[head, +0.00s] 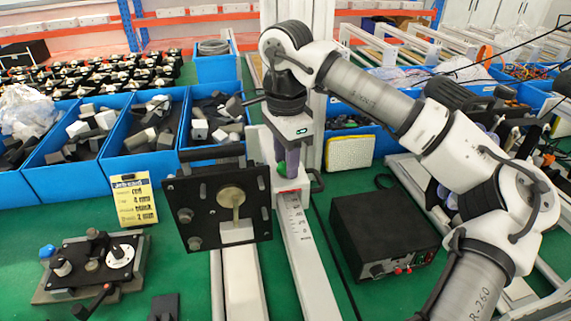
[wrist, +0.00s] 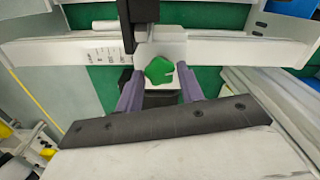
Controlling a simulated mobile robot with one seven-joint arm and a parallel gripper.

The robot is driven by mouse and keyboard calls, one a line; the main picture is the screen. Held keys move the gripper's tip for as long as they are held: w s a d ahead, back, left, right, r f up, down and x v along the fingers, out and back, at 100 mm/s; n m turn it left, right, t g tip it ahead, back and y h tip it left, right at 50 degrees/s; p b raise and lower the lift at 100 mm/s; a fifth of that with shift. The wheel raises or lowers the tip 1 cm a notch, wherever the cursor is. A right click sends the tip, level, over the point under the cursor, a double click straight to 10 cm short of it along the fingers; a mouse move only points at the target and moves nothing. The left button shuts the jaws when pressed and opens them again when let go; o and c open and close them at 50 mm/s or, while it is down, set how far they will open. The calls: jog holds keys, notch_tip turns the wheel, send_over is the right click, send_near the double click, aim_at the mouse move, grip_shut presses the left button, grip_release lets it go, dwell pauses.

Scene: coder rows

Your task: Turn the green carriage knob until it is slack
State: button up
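The green carriage knob (wrist: 160,71) sits on a white carriage block in the wrist view, between the two purple fingers of my gripper (wrist: 159,80). A narrow gap shows between the knob and each finger, so the fingers look open around it rather than pressed on it. In the head view my gripper (head: 289,172) points down at the carriage, and a small part of the green knob (head: 283,168) shows beside the fingers. The carriage rides on a white rail with a printed scale (head: 301,224). A black plate (head: 218,205) with a pale round centre stands at the carriage's left.
A black box with red terminals (head: 385,235) stands right of the rail. A yellow note card (head: 133,200) and a dial fixture (head: 92,266) are at the left. Blue bins (head: 146,165) of blocks line the back.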

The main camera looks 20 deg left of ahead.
jog(key=shift+o, duration=0.8)
jog(key=m+b, duration=0.1)
jog(key=m, duration=0.2)
jog(key=shift+f, duration=0.1)
jog(key=m+b, duration=0.1)
jog(key=m, duration=0.5)
jog(key=shift+m+b, duration=0.3)
jog(key=m+b, duration=0.1)
jog(key=m, duration=0.5)
jog(key=shift+b, duration=0.3)
jog(key=m+b, duration=0.1)
jog(key=m, duration=0.4)
